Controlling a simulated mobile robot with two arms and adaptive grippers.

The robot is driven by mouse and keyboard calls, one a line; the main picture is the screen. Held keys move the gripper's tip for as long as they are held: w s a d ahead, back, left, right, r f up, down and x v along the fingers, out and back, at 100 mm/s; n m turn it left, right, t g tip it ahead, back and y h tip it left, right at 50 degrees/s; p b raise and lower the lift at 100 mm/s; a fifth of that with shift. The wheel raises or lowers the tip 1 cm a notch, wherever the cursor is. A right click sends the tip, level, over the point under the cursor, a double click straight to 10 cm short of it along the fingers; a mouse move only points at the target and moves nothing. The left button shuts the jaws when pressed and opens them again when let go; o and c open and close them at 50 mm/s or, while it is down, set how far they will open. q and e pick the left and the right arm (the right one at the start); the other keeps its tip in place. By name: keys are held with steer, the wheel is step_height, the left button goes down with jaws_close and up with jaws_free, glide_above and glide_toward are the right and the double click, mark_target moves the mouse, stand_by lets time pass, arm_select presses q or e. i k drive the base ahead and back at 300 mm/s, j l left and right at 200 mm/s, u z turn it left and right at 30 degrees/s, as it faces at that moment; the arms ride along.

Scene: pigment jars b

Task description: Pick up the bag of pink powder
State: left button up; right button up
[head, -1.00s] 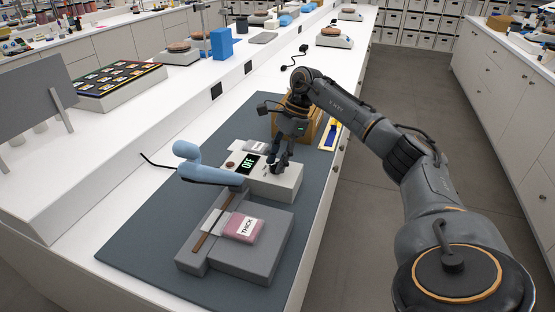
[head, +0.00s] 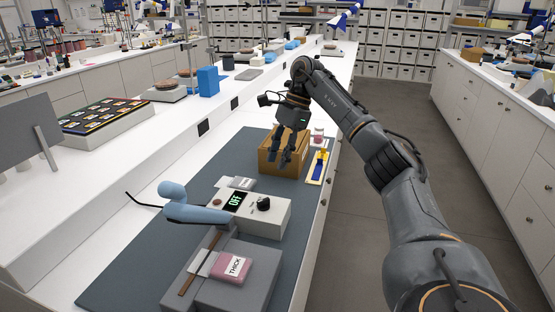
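A bag of pink powder (head: 232,268) with a white label reading "THICK" lies on a low grey block (head: 240,292) at the bottom of the head view. My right gripper (head: 282,161) points down over the cardboard box (head: 266,166), well beyond the bag. Its two dark fingers look apart with nothing between them. My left gripper is not in view.
A white device (head: 266,217) with a display reading "OFF" and a black knob stands beyond the block. A yellow-and-blue item (head: 318,167) and a small pink-and-white container (head: 318,136) are near the box.

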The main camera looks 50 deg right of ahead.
mark_target(222, 266)
steer(key=k, duration=1.5)
